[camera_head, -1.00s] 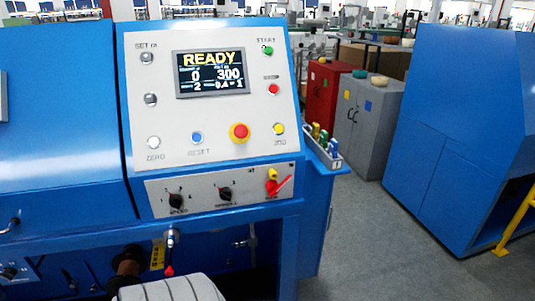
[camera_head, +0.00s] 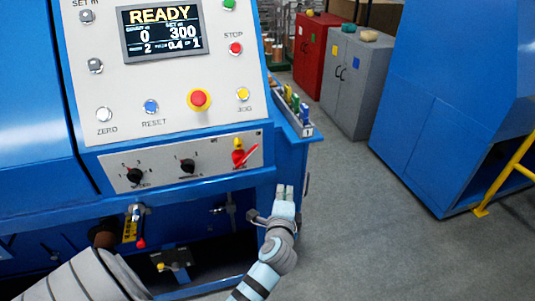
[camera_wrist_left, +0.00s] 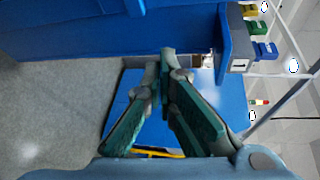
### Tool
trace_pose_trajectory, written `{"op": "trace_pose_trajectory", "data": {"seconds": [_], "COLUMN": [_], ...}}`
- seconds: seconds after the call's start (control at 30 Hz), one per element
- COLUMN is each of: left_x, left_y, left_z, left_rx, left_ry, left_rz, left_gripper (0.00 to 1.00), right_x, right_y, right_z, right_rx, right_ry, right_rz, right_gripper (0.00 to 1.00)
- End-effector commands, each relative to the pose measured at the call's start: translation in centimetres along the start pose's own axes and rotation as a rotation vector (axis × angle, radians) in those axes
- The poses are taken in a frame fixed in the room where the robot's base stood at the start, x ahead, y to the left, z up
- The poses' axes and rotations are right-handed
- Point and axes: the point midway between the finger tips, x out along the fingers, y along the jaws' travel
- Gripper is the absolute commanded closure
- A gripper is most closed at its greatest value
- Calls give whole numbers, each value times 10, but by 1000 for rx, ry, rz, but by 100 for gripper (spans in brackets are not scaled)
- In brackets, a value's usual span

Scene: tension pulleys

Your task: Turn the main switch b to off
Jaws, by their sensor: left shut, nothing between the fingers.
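The only switch with a red handle, which I take for main switch b (camera_head: 240,157), is at the right end of the grey lower panel. Its red handle slants up to the right, with a yellow part above it. Its label is too small to read. My left gripper (camera_head: 285,189) is shut and empty, below and to the right of the switch and apart from it, in front of the machine's right edge. In the left wrist view the shut fingers (camera_wrist_left: 166,56) point toward blue machine surfaces; the switch does not show there. My right gripper is not in view.
The control panel (camera_head: 130,95) with a READY display and buttons is above the switch. Two black knobs (camera_head: 187,166) sit left of it. A small tray (camera_head: 302,128) of coloured items juts out at the right. Grey floor (camera_head: 345,200) is clear toward another blue machine (camera_head: 440,110).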

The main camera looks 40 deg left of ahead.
Motion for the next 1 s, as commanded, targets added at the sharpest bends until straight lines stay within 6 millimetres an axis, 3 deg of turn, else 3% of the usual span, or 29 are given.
{"op": "trace_pose_trajectory", "data": {"seconds": [0.03, 0.07, 0.17, 0.37, 0.7, 0.83, 1.0], "left_x": [-4, -6, -8, 19, 91, 78, 72], "left_y": [-32, -46, -69, -73, -82, -84, -82], "left_z": [9, 14, 22, 23, 29, 51, 63], "left_rx": [24, 38, 61, 66, 62, 63, 61], "left_ry": [-38, -59, -94, -94, -92, -89, -87], "left_rz": [-62, -90, -134, -137, -136, -134, -133], "left_gripper": [100, 100, 100, 100, 100, 100, 100], "right_x": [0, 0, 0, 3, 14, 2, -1], "right_y": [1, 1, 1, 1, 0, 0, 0], "right_z": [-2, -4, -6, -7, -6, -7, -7], "right_rx": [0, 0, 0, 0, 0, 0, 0], "right_ry": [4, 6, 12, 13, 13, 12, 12], "right_rz": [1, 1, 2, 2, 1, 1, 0], "right_gripper": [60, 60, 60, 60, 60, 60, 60]}}
